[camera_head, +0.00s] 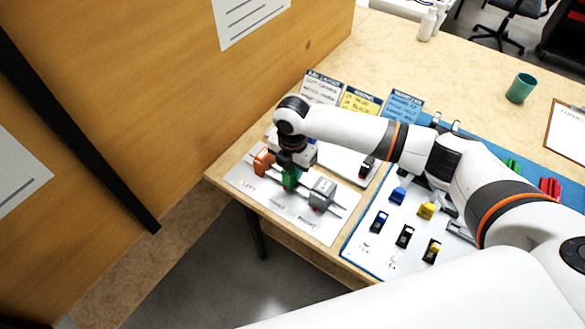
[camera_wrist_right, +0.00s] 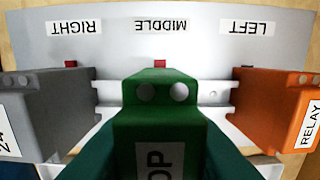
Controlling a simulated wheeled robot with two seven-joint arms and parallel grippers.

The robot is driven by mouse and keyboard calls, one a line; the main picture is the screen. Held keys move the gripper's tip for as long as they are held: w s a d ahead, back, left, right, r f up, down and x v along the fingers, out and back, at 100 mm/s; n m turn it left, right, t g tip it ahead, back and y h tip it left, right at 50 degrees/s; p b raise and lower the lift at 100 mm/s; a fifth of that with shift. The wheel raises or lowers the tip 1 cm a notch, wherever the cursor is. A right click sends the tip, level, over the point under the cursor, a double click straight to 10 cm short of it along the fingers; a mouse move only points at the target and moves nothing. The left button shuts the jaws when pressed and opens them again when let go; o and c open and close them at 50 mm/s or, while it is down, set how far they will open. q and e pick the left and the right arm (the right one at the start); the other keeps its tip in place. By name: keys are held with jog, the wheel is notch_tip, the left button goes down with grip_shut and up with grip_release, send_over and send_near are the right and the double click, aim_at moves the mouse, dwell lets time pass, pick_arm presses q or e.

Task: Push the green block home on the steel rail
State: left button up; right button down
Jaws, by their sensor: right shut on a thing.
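My right gripper (camera_head: 291,166) points down at the white plate and is shut on the green block (camera_head: 290,179). In the right wrist view the green block (camera_wrist_right: 160,95) fills the middle, over the MIDDLE label and between its neighbours. The steel rail (camera_head: 339,208) runs across the plate; it also shows between the blocks in the wrist view (camera_wrist_right: 215,93). The orange block (camera_head: 262,163), marked RELAY, stands on one side and the grey block (camera_head: 322,193) on the other. I cannot tell whether the green block's underside is fully on the rail. My left gripper is out of view.
The white plate (camera_head: 325,231) carries LEFT, MIDDLE and RIGHT labels. A blue-edged mat (camera_head: 375,257) with several small coloured parts lies to the right. Label cards (camera_head: 361,101) stand behind the plate. A wooden wall (camera_head: 190,90) rises at the left. A green cup (camera_head: 520,88) stands farther back.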

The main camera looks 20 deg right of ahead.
jog(key=shift+f, duration=0.15)
dwell(0.3)
jog(key=shift+f, duration=0.25)
jog(key=shift+f, duration=0.3)
dwell(0.7)
jog(key=shift+f, duration=0.4)
dwell(0.7)
jog(key=c, duration=0.8)
grip_release()
jog(key=shift+r, duration=0.1)
